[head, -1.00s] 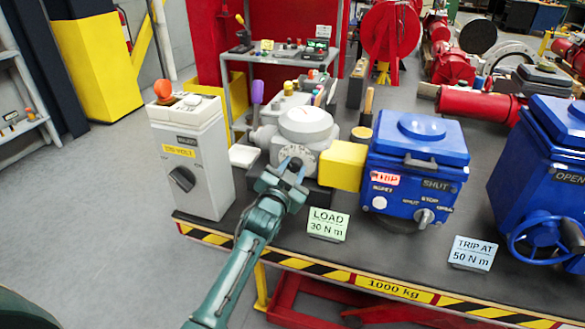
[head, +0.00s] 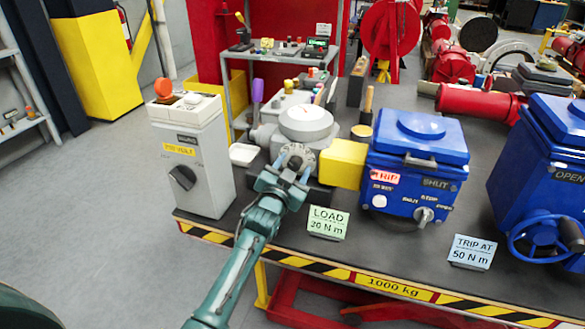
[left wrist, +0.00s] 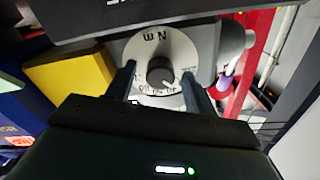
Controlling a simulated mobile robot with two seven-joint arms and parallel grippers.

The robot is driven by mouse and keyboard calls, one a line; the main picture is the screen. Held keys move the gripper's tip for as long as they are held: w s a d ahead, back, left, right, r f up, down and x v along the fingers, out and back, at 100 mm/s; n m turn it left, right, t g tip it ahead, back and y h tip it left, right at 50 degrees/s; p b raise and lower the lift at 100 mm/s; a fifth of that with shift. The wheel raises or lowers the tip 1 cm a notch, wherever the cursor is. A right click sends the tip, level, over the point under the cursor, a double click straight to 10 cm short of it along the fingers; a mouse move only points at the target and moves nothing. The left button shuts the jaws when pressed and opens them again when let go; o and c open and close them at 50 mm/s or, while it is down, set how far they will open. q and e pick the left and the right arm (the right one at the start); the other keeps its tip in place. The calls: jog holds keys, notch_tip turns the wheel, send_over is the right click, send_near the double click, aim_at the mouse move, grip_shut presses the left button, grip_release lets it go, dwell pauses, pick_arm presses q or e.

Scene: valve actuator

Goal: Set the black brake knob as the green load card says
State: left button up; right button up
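The black brake knob (left wrist: 160,72) sits at the middle of a round white dial (left wrist: 148,47) with "N m" and small, unreadable scale numbers. In the head view the dial face (head: 297,156) is on the front of the grey unit, partly hidden by my gripper. My left gripper (head: 288,172) is open in front of it. In the left wrist view its fingers (left wrist: 159,76) stand either side of the knob, with gaps showing. The green load card (head: 327,222) reads "LOAD" and a value in N m; its first digit is blurred, perhaps 20. My right gripper is not in view.
A yellow block (head: 343,164) joins the grey unit to the blue actuator box (head: 417,150) on the right. A grey cabinet (head: 190,160) with a black selector stands on the left.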

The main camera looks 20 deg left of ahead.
pick_arm(q)
jog(key=s, duration=1.3)
jog(key=shift+a+b, duration=0.25)
jog(key=shift+b, duration=0.05)
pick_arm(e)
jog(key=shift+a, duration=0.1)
